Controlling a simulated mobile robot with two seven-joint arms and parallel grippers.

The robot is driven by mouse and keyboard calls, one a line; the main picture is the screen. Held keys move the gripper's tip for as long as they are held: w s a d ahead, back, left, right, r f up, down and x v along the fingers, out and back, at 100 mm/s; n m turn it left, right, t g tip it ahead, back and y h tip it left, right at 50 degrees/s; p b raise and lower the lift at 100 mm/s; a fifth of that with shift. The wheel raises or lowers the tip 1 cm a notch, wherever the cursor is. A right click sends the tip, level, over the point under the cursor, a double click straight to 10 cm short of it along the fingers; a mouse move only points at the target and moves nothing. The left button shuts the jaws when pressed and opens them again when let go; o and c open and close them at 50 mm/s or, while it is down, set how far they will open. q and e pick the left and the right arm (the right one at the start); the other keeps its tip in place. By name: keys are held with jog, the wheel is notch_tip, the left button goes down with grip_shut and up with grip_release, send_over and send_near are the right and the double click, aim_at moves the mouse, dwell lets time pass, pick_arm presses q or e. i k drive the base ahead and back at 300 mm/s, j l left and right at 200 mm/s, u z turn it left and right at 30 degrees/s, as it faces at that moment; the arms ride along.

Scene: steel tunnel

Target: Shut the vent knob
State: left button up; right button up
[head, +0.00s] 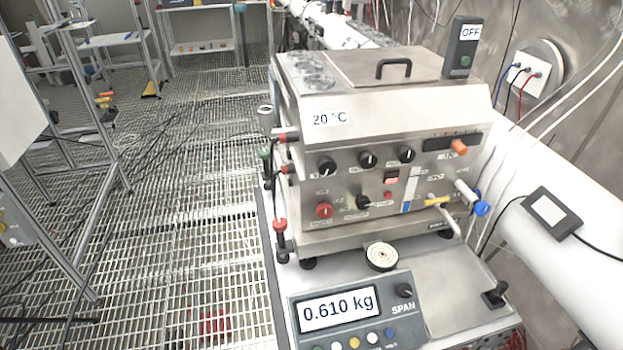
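A steel machine (372,131) with a sloping control front stands on a bench. Its front carries black knobs, with one at the left (327,167), one in the middle (368,159) and one at the right (406,154). Below them are a red knob (324,210) and another black knob (363,201). An orange knob (459,147) sits at the upper right, and a blue knob (481,208) sticks out at the right side. The labels are too small to read, so I cannot tell which is the vent knob. Neither gripper is in view.
A scale display (339,309) reading 0.610 kg stands in front, with a round pan (381,256) behind it. A black lever (495,294) stands at the right front. An "OFF" box (463,48) tops the machine. White pipe and cables run at right; grating floor (190,215) lies left.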

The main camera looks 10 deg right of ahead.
aim_at(326, 165)
jog(key=k+j+z, duration=0.15)
jog(key=z, duration=0.3)
jog(key=k+j+z, duration=0.1)
jog(key=z, duration=0.35)
jog(key=k+z, duration=0.3)
jog(key=z, duration=0.15)
